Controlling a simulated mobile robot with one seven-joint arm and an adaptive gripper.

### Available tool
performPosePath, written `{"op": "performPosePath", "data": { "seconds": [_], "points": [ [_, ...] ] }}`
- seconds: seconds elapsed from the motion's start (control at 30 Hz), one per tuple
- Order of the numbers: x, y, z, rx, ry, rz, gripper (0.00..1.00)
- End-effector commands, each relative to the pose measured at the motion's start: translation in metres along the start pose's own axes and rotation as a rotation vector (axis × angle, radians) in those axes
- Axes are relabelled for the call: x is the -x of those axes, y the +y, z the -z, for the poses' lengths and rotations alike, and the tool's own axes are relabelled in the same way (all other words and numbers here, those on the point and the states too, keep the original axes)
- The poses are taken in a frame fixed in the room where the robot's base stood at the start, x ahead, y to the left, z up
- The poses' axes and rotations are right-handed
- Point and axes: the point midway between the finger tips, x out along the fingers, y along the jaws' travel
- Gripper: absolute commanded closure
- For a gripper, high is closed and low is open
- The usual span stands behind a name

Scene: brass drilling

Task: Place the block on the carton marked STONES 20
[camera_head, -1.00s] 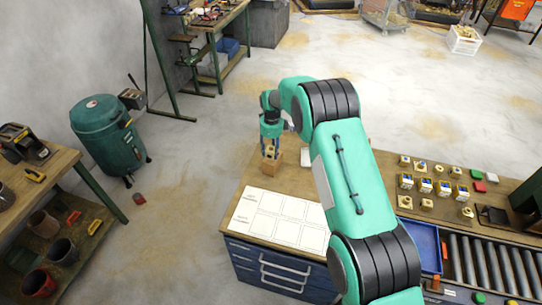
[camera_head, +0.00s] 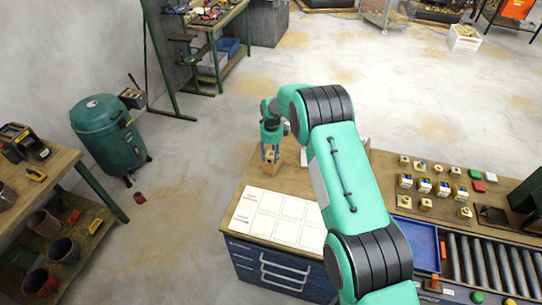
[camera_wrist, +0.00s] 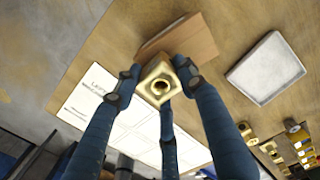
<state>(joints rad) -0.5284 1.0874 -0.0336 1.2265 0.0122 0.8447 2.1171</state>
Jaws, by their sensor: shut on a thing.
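My gripper (camera_wrist: 157,84) is shut on a brass block (camera_wrist: 150,73) with a round hole in it, and the blue fingers close around its sides. A brown carton (camera_wrist: 190,42) stands just beyond and below the block in the wrist view. I cannot tell whether the block touches it, and no marking on the carton is readable. In the head view my gripper (camera_head: 271,143) points down over the carton (camera_head: 271,168) near the far left of the bench. The fingers partly hide the block there.
A white sheet with printed boxes (camera_head: 262,228) lies on the near part of the bench (camera_head: 232,205). A pale square tray (camera_wrist: 266,68) lies right of the carton. Several brass parts (camera_head: 424,186) stand farther right, beside a blue tray (camera_head: 420,235) and a roller conveyor (camera_head: 490,265).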

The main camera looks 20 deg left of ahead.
Motion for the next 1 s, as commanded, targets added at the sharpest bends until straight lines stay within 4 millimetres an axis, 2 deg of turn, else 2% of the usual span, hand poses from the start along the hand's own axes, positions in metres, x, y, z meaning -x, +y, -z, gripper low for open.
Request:
{"op": "performPosePath", "data": {
  "seconds": [0.13, 0.17, 0.23, 0.7, 0.87, 1.0],
  "points": [
    [-0.002, -0.001, -0.001, 0.0, -0.001, 0.002, 1.0],
    [-0.003, 0.0, 0.0, 0.0, 0.0, 0.0, 0.56],
    [-0.002, 0.0, 0.0, 0.0, 0.0, 0.0, 0.42],
    [0.001, 0.0, 0.0, 0.0, 0.0, 0.0, 0.41],
    [0.01, 0.0, 0.0, 0.0, 0.0, 0.0, 0.41],
    [0.025, -0.001, 0.0, 0.0, -0.001, 0.002, 0.41]
  ]
}}
